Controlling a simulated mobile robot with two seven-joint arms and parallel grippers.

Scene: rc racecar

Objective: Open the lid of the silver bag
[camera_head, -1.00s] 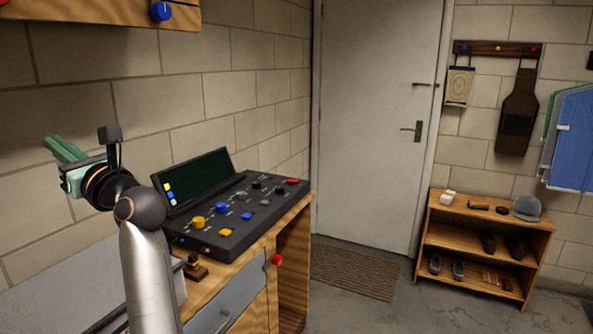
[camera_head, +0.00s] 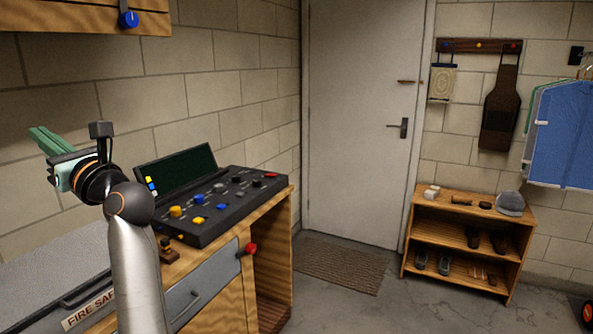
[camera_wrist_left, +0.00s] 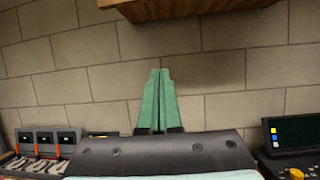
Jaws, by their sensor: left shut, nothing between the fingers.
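A silver-grey bag (camera_head: 40,270) with a flat top lies at the lower left of the head view, partly cut off by the frame edge. A dark handle and a "FIRE SAF…" label (camera_head: 90,308) show on its front side; my left arm covers its right end. Its lid looks closed. My left gripper (camera_head: 42,138) is raised in front of the wall, above and apart from the bag. In the left wrist view its green fingers (camera_wrist_left: 158,75) are together and empty. The bag cannot be made out there. My right gripper is out of view.
A wooden workbench (camera_head: 230,315) carries a black control panel (camera_head: 215,207) right of my left arm. A wooden shelf (camera_head: 147,20) hangs at the upper left. Chargers (camera_wrist_left: 45,140) stand at the left in the wrist view.

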